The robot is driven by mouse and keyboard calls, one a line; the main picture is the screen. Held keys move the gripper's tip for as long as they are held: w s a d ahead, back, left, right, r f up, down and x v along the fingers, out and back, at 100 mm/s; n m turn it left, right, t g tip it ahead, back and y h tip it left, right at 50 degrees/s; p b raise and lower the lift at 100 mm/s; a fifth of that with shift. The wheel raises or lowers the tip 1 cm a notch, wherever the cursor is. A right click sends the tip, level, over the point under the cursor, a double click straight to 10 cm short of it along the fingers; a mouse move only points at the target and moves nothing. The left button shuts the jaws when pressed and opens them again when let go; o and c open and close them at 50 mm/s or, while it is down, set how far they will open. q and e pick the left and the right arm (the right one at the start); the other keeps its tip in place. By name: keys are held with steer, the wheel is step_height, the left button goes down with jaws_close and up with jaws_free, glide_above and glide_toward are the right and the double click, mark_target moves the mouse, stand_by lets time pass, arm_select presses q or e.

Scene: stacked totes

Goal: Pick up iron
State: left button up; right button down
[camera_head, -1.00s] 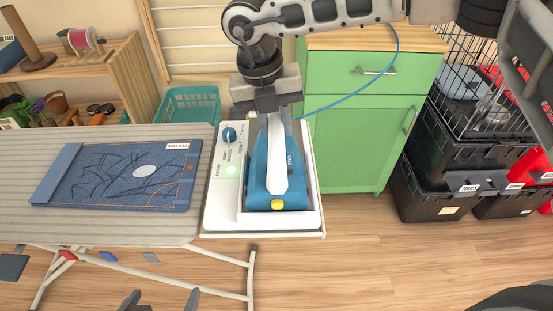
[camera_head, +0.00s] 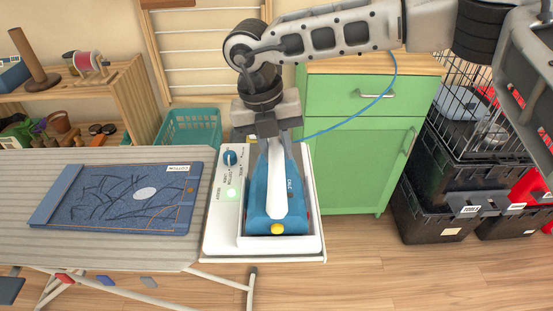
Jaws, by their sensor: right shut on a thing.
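The iron (camera_head: 264,207) is blue with a white handle (camera_head: 276,185) and a yellow button. It sits on a white station (camera_head: 221,224) with a blue knob and a green light, beside the ironing board. My right gripper (camera_head: 268,135) reaches down from above and is shut on the iron at the far end of its handle. The fingertips are partly hidden by the gripper body. The iron appears to be still in the station's recess. My left gripper is not in view.
A blue folded cloth (camera_head: 115,200) lies on the grey ironing board (camera_head: 20,180) at left. A green cabinet (camera_head: 350,150) stands behind right, with black crates (camera_head: 440,215) and a wire cage beyond. A blue cord runs past the cabinet. A teal basket (camera_head: 190,128) stands behind the board.

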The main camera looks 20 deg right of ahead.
steer(key=shift+w+r, duration=0.1)
steer(key=shift+r, duration=0.55)
step_height(320, 180, up, 3)
steer(key=shift+f, duration=0.15)
steer(key=s+r, duration=0.3)
steer(key=s+r+b, duration=0.1)
steer(key=r, duration=0.1)
steer(key=shift+s+a, duration=0.25)
steer(key=shift+a, duration=0.1)
steer(key=s+a+r+b, duration=0.1)
steer(key=s+r, duration=0.3)
steer(key=s, duration=0.5)
steer(key=shift+s+a+r+b, duration=0.25)
steer(key=shift+r+b, duration=0.1)
steer(key=shift+b, duration=0.15)
steer(key=c, duration=2)
jaws_free()
steer(key=shift+d, duration=0.1)
steer(key=shift+c, duration=0.7)
